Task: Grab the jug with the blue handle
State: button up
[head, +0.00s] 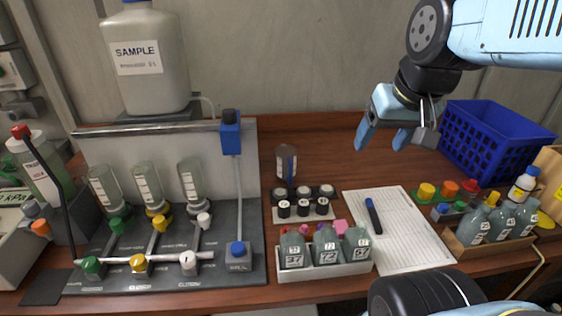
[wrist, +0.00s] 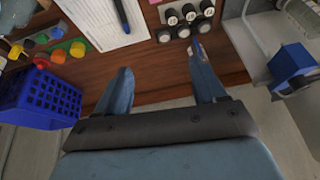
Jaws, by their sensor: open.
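A small clear jug (head: 286,160) with a blue strip, apparently its handle, on the side facing me stands upright on the wooden bench, behind the black-capped vials, in the head view. My gripper (head: 384,138) is open and empty, above the bench, to the right of the jug and apart from it. In the wrist view my gripper (wrist: 160,62) has its fingers spread over bare wood.
Black-capped vials (head: 303,207) stand close in front of the jug. A clipboard sheet (head: 405,245) with a pen lies right of them. A blue basket (head: 490,145) stands at the right. The valve rig (head: 165,245) fills the left. Bare wood lies between jug and basket.

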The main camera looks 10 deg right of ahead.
jog(key=o, duration=0.3)
jog(key=w+a+f+m+g+y, duration=0.1)
jog(key=w+f, duration=0.1)
jog(key=w+a+f+m+g+y, duration=0.3)
jog(key=w+f+g+y, duration=0.1)
jog(key=shift+a+f+m, duration=0.15)
jog(key=shift+f+m, duration=0.25)
jog(key=m+t+y, duration=0.7)
jog(key=m+y, duration=0.4)
jog(key=m, duration=0.6)
send_near(284, 159)
jog(key=d, duration=0.1)
jog(key=w+d+f, duration=0.2)
jog(key=d, duration=0.1)
jog(key=shift+w+f, duration=0.1)
jog(key=shift+w, duration=0.15)
jog(key=x, duration=0.7)
jog(key=shift+w+a, duration=0.15)
jog(key=shift+a, duration=0.2)
jog(key=shift+x, duration=2.95)
